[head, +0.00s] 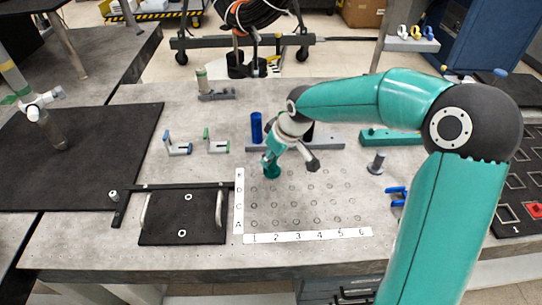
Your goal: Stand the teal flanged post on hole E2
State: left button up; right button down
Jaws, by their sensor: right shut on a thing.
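The teal flanged post (271,172) is at the top row of the lettered and numbered hole grid (320,208), around column 2. It looks upright. My right gripper (272,160) reaches down from the teal arm and is shut on the post. The fingers and wrist hide part of the post, so I cannot tell whether its flange touches the surface or which hole lies under it.
A blue cylinder (256,128) stands behind the grid. A grey flanged post (377,163) stands to its right, near blue clips (397,195). A black plate with handles (182,222) lies to the left. Two small brackets (216,145) stand further back.

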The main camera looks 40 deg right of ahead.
jog(key=shift+f+b, duration=0.4)
jog(key=shift+b, duration=0.05)
dwell(0.7)
jog(key=c, duration=0.9)
grip_release()
jog(key=v, duration=1.2)
jog(key=shift+s+f, duration=0.15)
jog(key=shift+s, duration=0.05)
